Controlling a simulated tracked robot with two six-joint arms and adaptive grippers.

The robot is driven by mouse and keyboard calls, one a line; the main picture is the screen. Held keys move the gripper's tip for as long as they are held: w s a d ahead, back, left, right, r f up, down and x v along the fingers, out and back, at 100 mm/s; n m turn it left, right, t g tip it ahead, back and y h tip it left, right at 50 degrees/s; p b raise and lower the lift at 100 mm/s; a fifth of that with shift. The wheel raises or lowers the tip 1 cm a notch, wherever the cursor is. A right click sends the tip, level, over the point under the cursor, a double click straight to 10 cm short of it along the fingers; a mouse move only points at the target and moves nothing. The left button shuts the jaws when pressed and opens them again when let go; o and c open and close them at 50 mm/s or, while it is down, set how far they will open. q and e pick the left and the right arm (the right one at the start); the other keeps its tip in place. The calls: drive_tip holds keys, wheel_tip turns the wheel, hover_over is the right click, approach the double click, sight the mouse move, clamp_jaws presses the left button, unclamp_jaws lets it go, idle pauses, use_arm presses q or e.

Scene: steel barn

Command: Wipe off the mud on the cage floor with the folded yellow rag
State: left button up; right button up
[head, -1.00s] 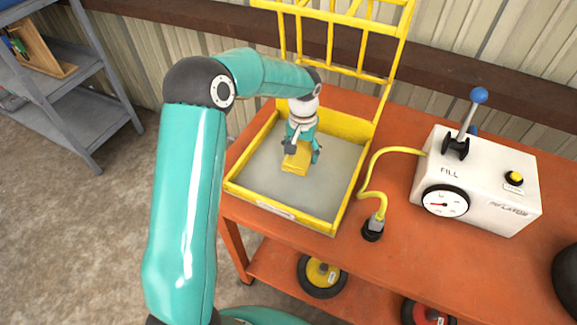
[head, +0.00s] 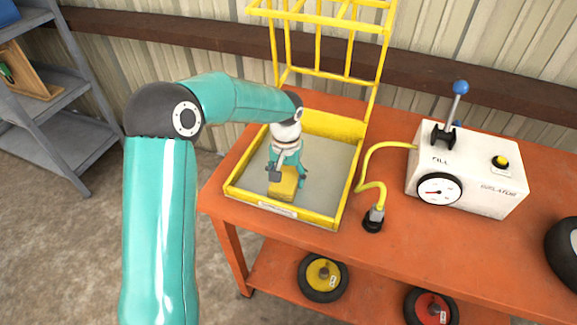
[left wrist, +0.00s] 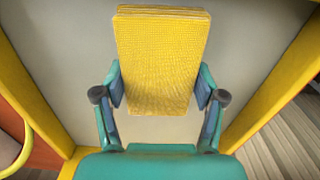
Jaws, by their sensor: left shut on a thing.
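The folded yellow rag (head: 284,189) lies on or just above the cage floor, near the front rim. My left gripper (head: 287,178) points down and is shut on the rag, its fingers on either side. In the left wrist view the rag (left wrist: 162,55) sits between the two fingers (left wrist: 160,88). The grey cage floor (head: 325,165) has a yellow rim (head: 240,193) around it. I can make out no distinct mud patch; the gripper and rag hide part of the floor. My right gripper is not in view.
The yellow barred cage front (head: 325,45) stands raised at the back. An orange bench (head: 400,262) carries the cage. To the right are a yellow hose (head: 362,170) and a white inflator box (head: 470,180) with a lever. Small wheels (head: 323,278) lie on the lower shelf.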

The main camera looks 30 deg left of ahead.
use_arm(q)
drive_tip(key=shift+s+d+f, duration=0.1)
drive_tip(key=shift+s, duration=0.35)
drive_tip(key=r+p, duration=0.1)
drive_tip(key=r, duration=0.2)
drive_tip(key=shift+s+r+p, duration=0.2)
drive_tip(key=shift+p, duration=0.1)
drive_tip(key=shift+r+p, duration=1.85)
drive_tip(key=shift+r, duration=0.75)
